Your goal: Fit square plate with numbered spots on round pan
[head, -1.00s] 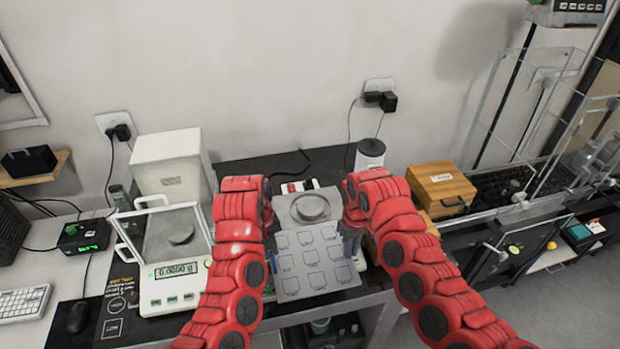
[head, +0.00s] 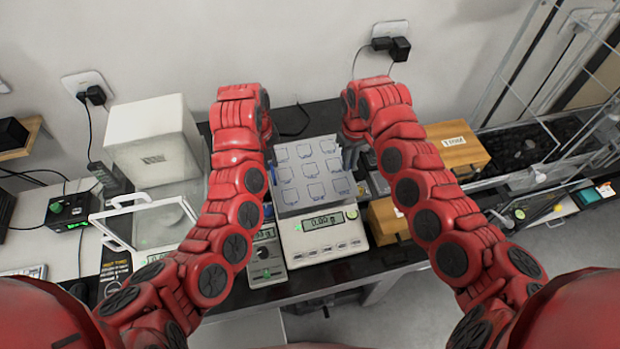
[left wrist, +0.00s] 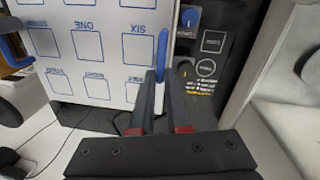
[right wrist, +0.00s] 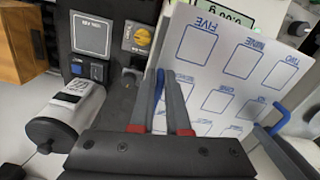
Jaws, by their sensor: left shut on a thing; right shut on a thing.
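The white square plate (head: 311,172) with numbered, blue-outlined spots is held level between my two grippers in the head view. It is over the balance (head: 320,240), whose display and front show below it. The round pan is hidden under the plate, so I cannot tell whether they touch. My left gripper (left wrist: 160,78) is shut on a blue handle (left wrist: 162,48) at one edge of the plate. My right gripper (right wrist: 168,80) is shut on the blue handle (right wrist: 158,88) at the opposite edge. The plate also shows in the left wrist view (left wrist: 110,62) and right wrist view (right wrist: 215,75).
A balance with a glass shield (head: 160,222) and a small grey device (head: 266,258) stand left of the main balance. A white box (head: 152,140) is behind. Wooden boxes (head: 458,147) stand to the right, before a glass enclosure (head: 540,90).

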